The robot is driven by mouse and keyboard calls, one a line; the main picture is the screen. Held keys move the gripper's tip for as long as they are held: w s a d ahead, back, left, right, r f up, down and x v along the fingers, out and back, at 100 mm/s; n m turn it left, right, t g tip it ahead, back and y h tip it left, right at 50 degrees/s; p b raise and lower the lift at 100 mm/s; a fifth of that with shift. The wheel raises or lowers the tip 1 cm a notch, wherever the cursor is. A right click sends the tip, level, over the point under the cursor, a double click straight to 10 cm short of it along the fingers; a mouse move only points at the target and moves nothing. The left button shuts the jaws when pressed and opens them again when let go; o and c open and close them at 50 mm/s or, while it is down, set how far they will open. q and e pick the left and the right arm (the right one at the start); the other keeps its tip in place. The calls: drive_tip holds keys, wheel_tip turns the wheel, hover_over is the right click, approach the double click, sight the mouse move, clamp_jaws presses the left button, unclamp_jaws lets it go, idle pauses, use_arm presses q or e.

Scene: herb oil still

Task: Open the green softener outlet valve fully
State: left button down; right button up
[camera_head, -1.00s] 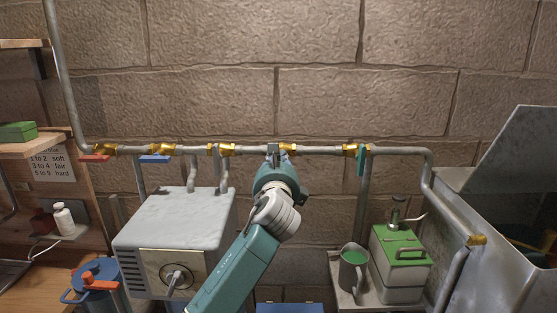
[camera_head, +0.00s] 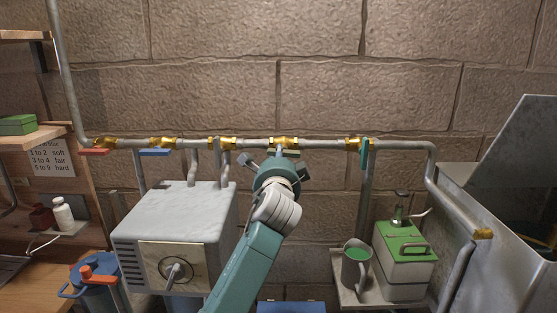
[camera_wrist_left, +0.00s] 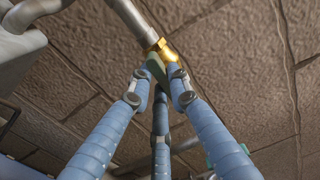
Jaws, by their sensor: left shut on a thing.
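A brass valve (camera_head: 284,142) sits on the horizontal pipe in the middle of the head view. Its dull green handle (camera_wrist_left: 156,68) shows between the fingertips in the wrist view, just below the brass body (camera_wrist_left: 169,53). My left gripper (camera_head: 274,158) reaches up to this valve from below. It also shows in the wrist view (camera_wrist_left: 160,76), with its fingers closed around the green handle. In the head view the gripper mostly hides the handle, so its exact angle is hard to tell. My right gripper is in neither view.
Other brass valves on the pipe have a red handle (camera_head: 93,151), a blue handle (camera_head: 155,152) and a hanging teal handle (camera_head: 364,153). A grey box (camera_head: 172,220) stands lower left. A mug (camera_head: 355,266) and a green-topped box (camera_head: 404,261) stand lower right.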

use_arm(q)
drive_tip(key=shift+f+n, duration=0.2)
drive_tip(key=shift+n, duration=0.4)
drive_tip(key=c, duration=1.6)
unclamp_jaws()
drive_tip(key=s, duration=1.2)
